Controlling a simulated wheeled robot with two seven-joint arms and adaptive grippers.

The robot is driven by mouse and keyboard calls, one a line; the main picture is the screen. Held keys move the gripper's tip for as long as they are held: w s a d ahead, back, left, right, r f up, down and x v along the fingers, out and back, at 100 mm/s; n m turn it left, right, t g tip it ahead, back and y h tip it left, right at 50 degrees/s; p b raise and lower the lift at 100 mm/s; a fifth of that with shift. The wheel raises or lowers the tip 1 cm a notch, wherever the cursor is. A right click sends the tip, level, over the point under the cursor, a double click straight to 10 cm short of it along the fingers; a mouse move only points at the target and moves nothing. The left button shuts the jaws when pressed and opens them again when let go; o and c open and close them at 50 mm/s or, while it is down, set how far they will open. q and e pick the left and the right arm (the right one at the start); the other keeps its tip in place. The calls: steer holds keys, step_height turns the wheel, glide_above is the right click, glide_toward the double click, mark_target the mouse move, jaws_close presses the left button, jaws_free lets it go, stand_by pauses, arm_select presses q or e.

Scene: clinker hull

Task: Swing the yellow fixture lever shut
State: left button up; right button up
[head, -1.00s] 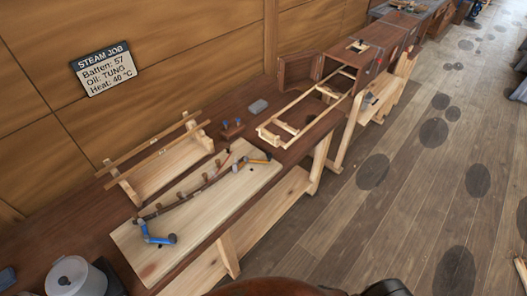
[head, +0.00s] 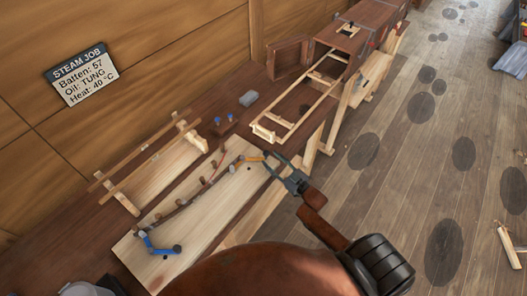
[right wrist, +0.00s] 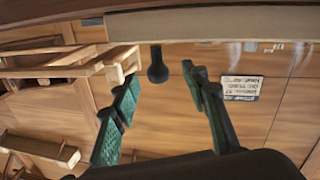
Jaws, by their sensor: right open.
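The yellow fixture lever (head: 249,159) is at the upper right end of the pale fixture board (head: 215,200), beside the end of the curved batten (head: 190,196). My right gripper (head: 275,167) is just right of the lever, at the board's edge; its fingers partly cover the lever's outer end. In the right wrist view, the gripper's green-padded fingers (right wrist: 160,108) are apart with nothing between the pads. A dark round knob (right wrist: 157,66) hangs beyond them, below the board's edge (right wrist: 210,24); I cannot tell whether it belongs to the lever. My left gripper is out of view.
A blue lever (head: 155,246) is at the board's near end. A wooden rack with battens (head: 150,165) stands behind the board. A wooden frame (head: 300,105) leads to an open box (head: 365,40).

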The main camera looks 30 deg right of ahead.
mark_target(266, 153)
steer(key=w, duration=0.4)
steer(key=shift+w+a, duration=0.3)
steer(key=shift+w, duration=0.1)
steer(key=shift+r, duration=0.1)
steer(key=shift+c, duration=0.3)
jaws_close()
